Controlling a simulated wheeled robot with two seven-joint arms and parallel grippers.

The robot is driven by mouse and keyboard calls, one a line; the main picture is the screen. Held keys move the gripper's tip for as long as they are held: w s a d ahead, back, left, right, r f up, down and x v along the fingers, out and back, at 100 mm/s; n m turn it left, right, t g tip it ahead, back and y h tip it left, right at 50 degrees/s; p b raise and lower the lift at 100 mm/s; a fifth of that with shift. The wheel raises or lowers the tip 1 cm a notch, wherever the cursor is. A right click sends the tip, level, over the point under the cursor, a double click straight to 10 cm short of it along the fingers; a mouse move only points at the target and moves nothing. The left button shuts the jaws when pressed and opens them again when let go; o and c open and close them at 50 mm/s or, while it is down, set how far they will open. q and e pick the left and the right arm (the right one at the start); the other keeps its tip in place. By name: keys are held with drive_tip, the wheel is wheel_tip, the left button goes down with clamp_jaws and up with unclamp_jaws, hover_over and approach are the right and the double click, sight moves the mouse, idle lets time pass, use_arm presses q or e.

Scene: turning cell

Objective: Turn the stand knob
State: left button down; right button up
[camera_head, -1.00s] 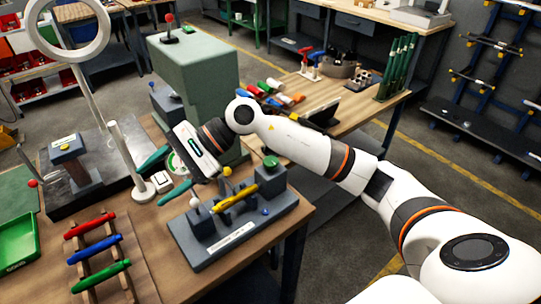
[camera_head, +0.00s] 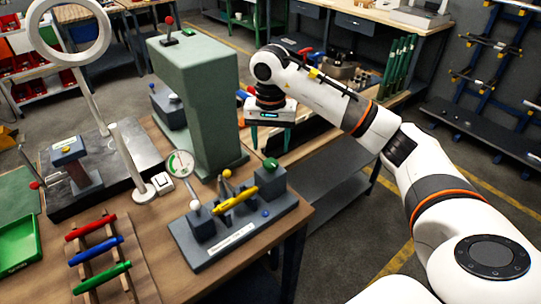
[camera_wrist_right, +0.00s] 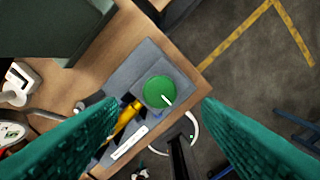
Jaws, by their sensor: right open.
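The green knob (camera_head: 270,164) sits on top of a grey block at the back right of a grey stand (camera_head: 255,218). My left gripper is out of view.
A yellow handle (camera_head: 236,199) and a white ball (camera_head: 195,206) are on the same stand. A dial gauge (camera_head: 180,164) stands behind it. A tall green machine column (camera_head: 205,110) rises to the left of my gripper. The bench edge is close on the right.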

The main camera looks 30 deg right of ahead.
sight(271, 162)
wheel_tip(271, 162, down, 4)
drive_tip(key=shift+f+p, duration=0.15)
drive_tip(key=shift+p, duration=0.55)
drive_tip(key=shift+f, duration=0.8)
drive_tip(key=shift+c, duration=0.6)
drive_tip(key=c, duration=0.9)
